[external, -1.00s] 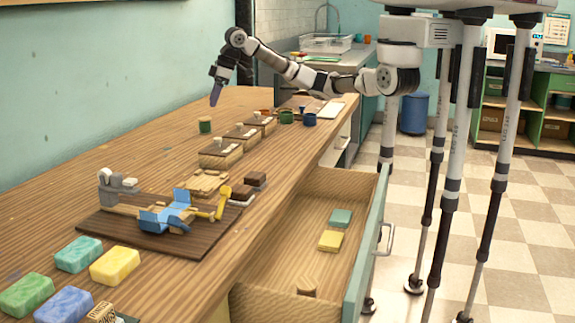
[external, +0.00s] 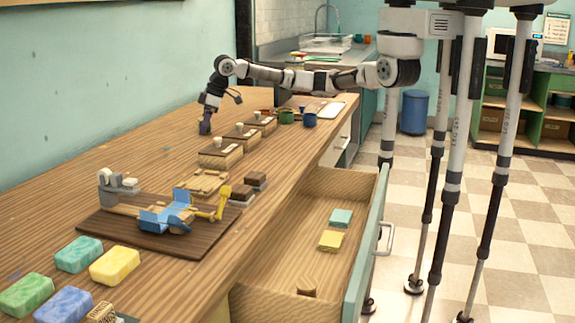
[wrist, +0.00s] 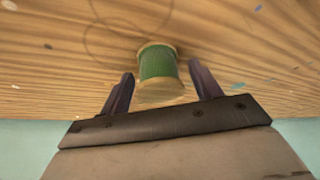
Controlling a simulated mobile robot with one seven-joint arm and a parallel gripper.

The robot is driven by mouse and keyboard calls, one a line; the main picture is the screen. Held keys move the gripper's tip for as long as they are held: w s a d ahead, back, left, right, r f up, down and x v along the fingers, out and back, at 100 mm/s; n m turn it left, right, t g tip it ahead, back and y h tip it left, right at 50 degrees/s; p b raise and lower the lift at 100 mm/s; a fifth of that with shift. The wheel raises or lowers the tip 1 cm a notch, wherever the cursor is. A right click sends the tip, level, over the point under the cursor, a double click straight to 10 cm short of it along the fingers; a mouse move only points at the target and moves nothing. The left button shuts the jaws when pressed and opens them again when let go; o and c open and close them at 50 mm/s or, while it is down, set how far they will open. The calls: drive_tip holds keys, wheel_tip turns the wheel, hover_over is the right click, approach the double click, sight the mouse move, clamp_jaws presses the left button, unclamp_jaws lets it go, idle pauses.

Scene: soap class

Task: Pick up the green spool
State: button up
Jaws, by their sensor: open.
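The green spool (wrist: 158,66) stands on the wooden table, with green thread between pale wooden ends, in the wrist view. My gripper (wrist: 160,84) is open, with one dark finger on each side of the spool's near end; a gap shows between each finger and the spool. In the external view my gripper (external: 205,127) points down at the tabletop at the spool's place, and the spool is hidden behind it.
Wooden soap moulds (external: 221,155) stand in a row right of my gripper. Cups (external: 287,117) stand farther back. A blue and yellow device (external: 178,212) and soap bars (external: 115,266) lie nearer the camera. A drawer (external: 335,215) is open at the right. The tabletop left of my gripper is clear.

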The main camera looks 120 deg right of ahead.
drive_tip(key=c, duration=0.9)
drive_tip(key=shift+r, duration=0.15)
drive_tip(key=shift+c, duration=0.2)
